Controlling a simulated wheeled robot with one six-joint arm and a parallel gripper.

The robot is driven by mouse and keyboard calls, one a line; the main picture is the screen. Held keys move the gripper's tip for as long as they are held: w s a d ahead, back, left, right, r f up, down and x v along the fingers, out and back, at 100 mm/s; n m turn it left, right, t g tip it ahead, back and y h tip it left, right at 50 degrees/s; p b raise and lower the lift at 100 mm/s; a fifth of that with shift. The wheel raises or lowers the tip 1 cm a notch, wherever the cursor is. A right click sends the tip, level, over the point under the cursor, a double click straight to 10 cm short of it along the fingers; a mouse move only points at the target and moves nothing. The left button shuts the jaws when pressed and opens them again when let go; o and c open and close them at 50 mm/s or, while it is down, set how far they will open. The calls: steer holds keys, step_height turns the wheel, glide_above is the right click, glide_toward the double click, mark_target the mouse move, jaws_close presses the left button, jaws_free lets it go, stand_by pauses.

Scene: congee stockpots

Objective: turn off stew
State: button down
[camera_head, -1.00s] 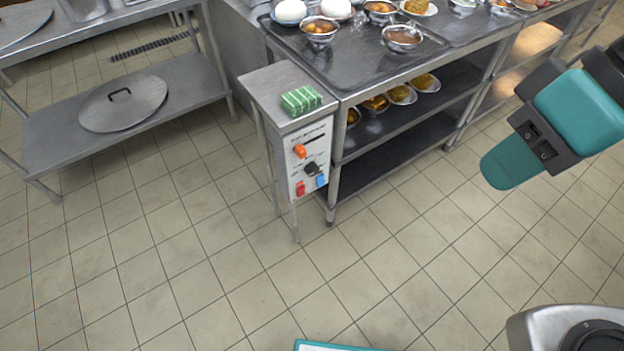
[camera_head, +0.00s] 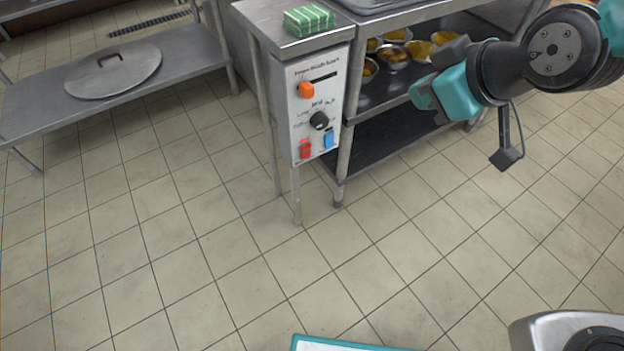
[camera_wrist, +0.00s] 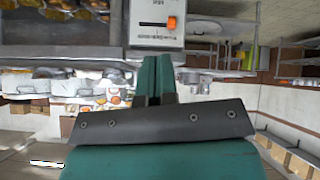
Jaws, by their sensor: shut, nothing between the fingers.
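A white control panel (camera_head: 298,127) is on the front of a narrow steel stand. It carries an orange slider knob (camera_head: 306,90), a black rotary knob (camera_head: 319,121), a red switch (camera_head: 305,149) and a blue switch (camera_head: 328,139). My gripper (camera_head: 422,92) is to the right of the panel and apart from it, with its fingers shut and empty. In the wrist view, the shut fingers (camera_wrist: 157,76) point toward the panel (camera_wrist: 156,12), which appears upside down, with the orange knob (camera_wrist: 172,23) visible. The stew itself cannot be made out.
A green striped packet (camera_head: 309,20) lies on the stand's top. A steel shelf with bowls of food (camera_head: 396,54) adjoins the stand on the right. A low steel shelf (camera_head: 40,105) with a round lid (camera_head: 113,70) is at left. The tiled floor (camera_head: 220,270) in front is clear.

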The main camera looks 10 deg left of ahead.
steer(key=w+a+f+n+t+y+b, duration=0.1)
steer(key=w+a+f+n+t+b, duration=0.2)
steer(key=f+b, duration=0.65)
steer(key=w+a+f+n+t+b, duration=0.1)
steer(key=w+f+n+t+b, duration=0.2)
steer(key=f+b, duration=0.7)
steer(key=a+f+n+t+y+b, duration=0.1)
steer(key=a+f+n+y+b, duration=0.1)
steer(key=f+b, duration=0.4)
steer(key=a+f+n+t+y+b, duration=0.1)
steer(key=a+f+n+y+b, duration=0.2)
steer(key=f+n+b, duration=0.3)
step_height(320, 180, down, 6)
steer(key=shift+r+n+y, duration=0.1)
steer(key=shift+n+y, duration=0.6)
steer(key=shift+s+a, duration=0.1)
